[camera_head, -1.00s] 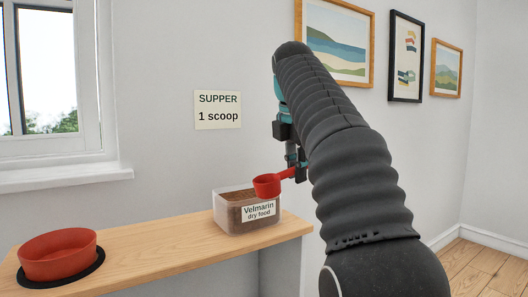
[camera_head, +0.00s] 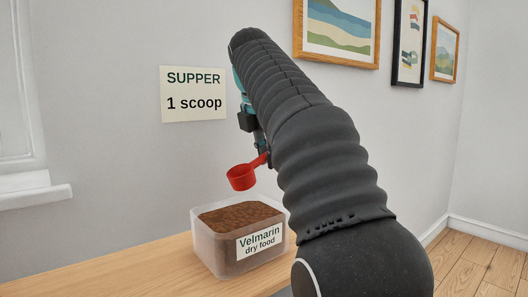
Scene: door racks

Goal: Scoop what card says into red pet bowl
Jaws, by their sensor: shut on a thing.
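A card (camera_head: 194,94) on the wall reads "SUPPER 1 scoop". A clear tub (camera_head: 203,250) labelled "Velmarin dry food" stands on the wooden shelf. Brown dry food (camera_head: 238,217) fills much of it. My gripper (camera_head: 264,150) is partly hidden behind my arm and is shut on the handle of a red scoop (camera_head: 241,177). The scoop is held above the tub, apart from the food. Its inside is too small to tell whether it holds food. The red pet bowl is not in view now.
The wooden shelf (camera_head: 145,272) is bare to the left of the tub. A window sill (camera_head: 40,196) juts from the wall at left. Framed pictures (camera_head: 338,32) hang on the wall behind my arm.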

